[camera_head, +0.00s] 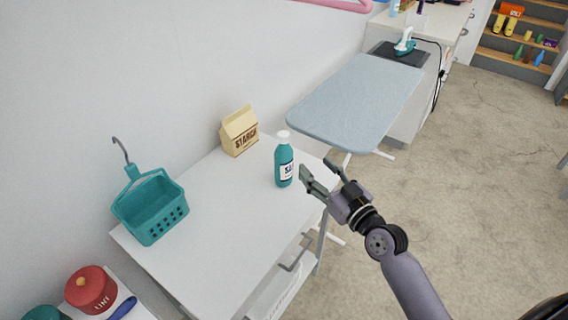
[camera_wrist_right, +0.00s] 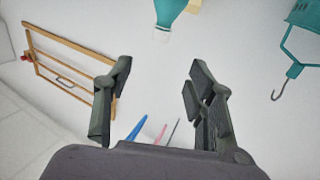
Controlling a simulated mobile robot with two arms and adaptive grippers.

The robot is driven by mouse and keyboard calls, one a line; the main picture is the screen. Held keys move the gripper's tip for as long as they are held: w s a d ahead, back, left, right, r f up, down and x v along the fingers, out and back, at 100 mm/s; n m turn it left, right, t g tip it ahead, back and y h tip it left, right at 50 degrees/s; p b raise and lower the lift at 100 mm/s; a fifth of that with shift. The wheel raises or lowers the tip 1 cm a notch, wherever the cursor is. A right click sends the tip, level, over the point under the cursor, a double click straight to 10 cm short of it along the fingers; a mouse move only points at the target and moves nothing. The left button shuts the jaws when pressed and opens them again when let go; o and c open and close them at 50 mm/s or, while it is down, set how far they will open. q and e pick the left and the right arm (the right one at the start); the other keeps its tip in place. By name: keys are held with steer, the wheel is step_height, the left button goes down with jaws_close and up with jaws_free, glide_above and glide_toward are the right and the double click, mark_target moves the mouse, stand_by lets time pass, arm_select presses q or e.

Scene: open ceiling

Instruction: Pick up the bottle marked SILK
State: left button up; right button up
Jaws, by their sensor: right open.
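The teal bottle (camera_head: 284,168) with a white cap stands upright on the white table near its right edge. Its pale label starts with an S, and the rest is not clearly readable. My right gripper (camera_head: 320,177) is just right of the bottle in the head view, open and empty, apart from it. In the right wrist view, the bottle (camera_wrist_right: 170,10) shows upside down at the top edge, cut off by the frame, beyond the open fingers (camera_wrist_right: 155,85). My left gripper is not in view.
The white table (camera_head: 215,205) also holds a beige STARCH carton (camera_head: 239,132) behind the bottle and a teal basket (camera_head: 151,208) at left. A red LINT container (camera_head: 90,288) is lower left. An ironing board (camera_head: 355,100) stands beyond. The table's middle is clear.

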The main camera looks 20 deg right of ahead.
mark_target(287, 139)
steer(key=p+x, duration=0.1)
steer(key=x, duration=0.9)
steer(key=shift+w+p, duration=0.1)
steer(key=shift+p, duration=0.25)
steer(key=shift+p+x, duration=0.3)
steer(key=shift+x, duration=2.7)
steer(key=shift+c, duration=0.7)
jaws_close()
